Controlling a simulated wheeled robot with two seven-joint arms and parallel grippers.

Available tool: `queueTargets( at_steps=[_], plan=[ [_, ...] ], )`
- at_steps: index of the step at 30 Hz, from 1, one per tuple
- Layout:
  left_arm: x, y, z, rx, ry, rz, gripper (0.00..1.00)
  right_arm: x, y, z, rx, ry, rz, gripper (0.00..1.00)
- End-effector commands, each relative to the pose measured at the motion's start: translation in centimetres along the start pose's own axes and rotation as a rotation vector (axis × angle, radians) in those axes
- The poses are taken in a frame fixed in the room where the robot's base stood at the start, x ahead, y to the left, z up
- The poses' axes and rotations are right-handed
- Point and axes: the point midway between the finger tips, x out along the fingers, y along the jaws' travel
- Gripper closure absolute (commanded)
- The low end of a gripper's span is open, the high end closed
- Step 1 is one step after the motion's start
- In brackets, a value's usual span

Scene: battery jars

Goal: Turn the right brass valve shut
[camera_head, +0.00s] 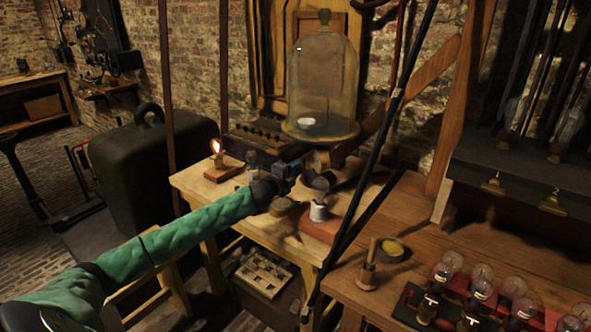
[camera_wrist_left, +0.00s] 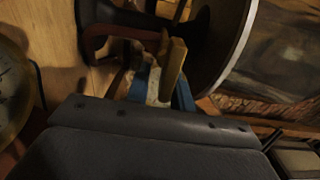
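A glass bell jar (camera_head: 322,75) stands on a round plate (camera_head: 340,133) on the wooden bench. My left gripper (camera_head: 290,170) is just below and left of that plate, close to its support. In the left wrist view, its blue fingers (camera_wrist_left: 181,97) are beside a brass-coloured bar (camera_wrist_left: 172,68) and under the dark round plate's rim (camera_wrist_left: 236,48). The gap between the fingers is crowded and dark, so I cannot tell whether they grip the bar. I cannot pick out the right brass valve for sure. My right gripper is not in view.
A lit candle (camera_head: 217,155) stands on the bench left of my gripper. Several glass bulbs (camera_head: 478,290) stand on the right table, near a brass dish (camera_head: 390,249). A dark slanted rod (camera_head: 370,165) crosses in front of the bench. A dark case (camera_head: 130,170) stands at left.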

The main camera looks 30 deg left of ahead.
Motion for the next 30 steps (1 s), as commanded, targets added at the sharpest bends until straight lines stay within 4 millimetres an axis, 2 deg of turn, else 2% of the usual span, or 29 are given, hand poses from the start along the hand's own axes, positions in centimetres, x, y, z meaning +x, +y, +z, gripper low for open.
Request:
queueTargets(
  at_steps=[14,30],
  plan=[
    [-0.6,0.0,0.1,0.000,-0.002,0.000,0.68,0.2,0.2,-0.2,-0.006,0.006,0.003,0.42],
    [-6.3,0.2,0.1,0.000,-0.001,0.001,0.68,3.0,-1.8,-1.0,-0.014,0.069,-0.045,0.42]
  ],
)
